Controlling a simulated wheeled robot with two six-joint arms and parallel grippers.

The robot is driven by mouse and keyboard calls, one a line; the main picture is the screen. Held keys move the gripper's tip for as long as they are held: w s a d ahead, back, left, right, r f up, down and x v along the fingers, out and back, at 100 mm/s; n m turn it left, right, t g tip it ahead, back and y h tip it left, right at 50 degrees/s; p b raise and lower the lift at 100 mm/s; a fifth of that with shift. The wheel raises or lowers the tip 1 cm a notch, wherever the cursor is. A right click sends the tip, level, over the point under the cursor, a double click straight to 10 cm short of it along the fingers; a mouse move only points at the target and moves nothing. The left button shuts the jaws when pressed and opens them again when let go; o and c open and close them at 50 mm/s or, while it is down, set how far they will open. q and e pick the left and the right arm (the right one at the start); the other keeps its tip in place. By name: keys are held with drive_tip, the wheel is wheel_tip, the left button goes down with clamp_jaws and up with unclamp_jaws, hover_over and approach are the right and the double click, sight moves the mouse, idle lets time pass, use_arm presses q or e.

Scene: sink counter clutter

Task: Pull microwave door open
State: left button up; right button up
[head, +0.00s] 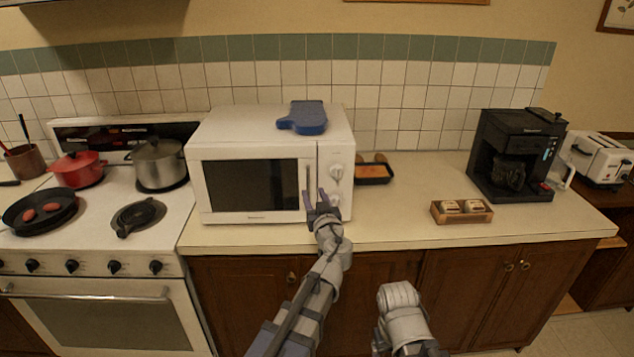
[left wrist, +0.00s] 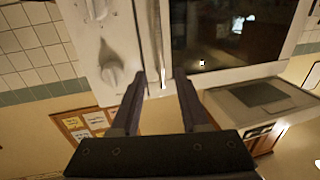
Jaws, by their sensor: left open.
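The white microwave (head: 330,128) stands on the counter with its dark-windowed door (head: 250,186) shut. The upright door handle (head: 308,176) is beside the control panel with its knobs. My left gripper (head: 315,194) is open in front of the handle's lower part. In the left wrist view, its two fingertips (left wrist: 160,76) lie on either side of the handle (left wrist: 157,40), with the door (left wrist: 228,35) to the right and the panel (left wrist: 95,45) to the left. I cannot tell if a finger touches the handle. My right gripper does not show.
A blue mitt (head: 303,118) lies on the microwave. The stove (head: 95,220) with pots and pans is to the left. A small pan (head: 374,173), a wooden tray (head: 462,212) and a coffee maker (head: 515,155) are to the right. The counter before the microwave is clear.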

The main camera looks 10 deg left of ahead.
sight(308, 183)
use_arm(q)
drive_tip(key=x, duration=0.7)
drive_tip(key=shift+w+a, duration=0.2)
drive_tip(key=shift+w, duration=0.1)
drive_tip(key=shift+c, duration=0.2)
clamp_jaws()
idle(0.9)
